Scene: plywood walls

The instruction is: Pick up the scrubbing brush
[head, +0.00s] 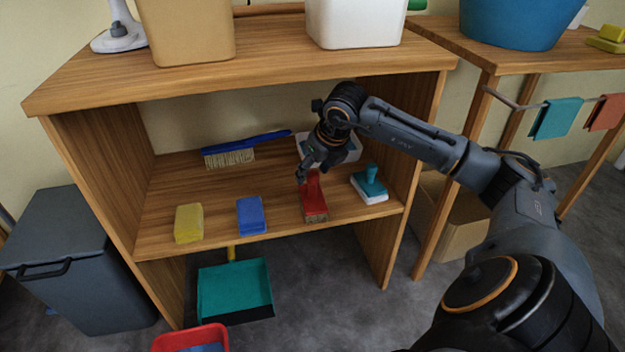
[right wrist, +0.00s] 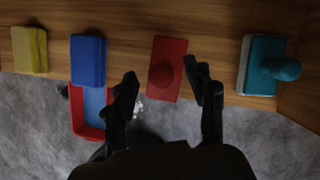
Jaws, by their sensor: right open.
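A red scrubbing brush (head: 315,203) with tan bristles lies near the front edge of the wooden shelf. My right gripper (head: 307,173) is above its rear part and hides some of it. In the right wrist view the red brush (right wrist: 167,52) shows its flat top and round knob. The open fingers of my right gripper (right wrist: 160,72) stand on either side of the knob, with space between. I cannot tell how far above it they are. My left gripper is not in view.
On the shelf (head: 270,222), a teal and white tool (head: 370,185) stands right of the brush. A blue sponge (head: 251,215) and a yellow sponge (head: 188,223) lie to the left. A long blue brush (head: 245,147) lies behind. The upper board (head: 270,58) overhangs the shelf.

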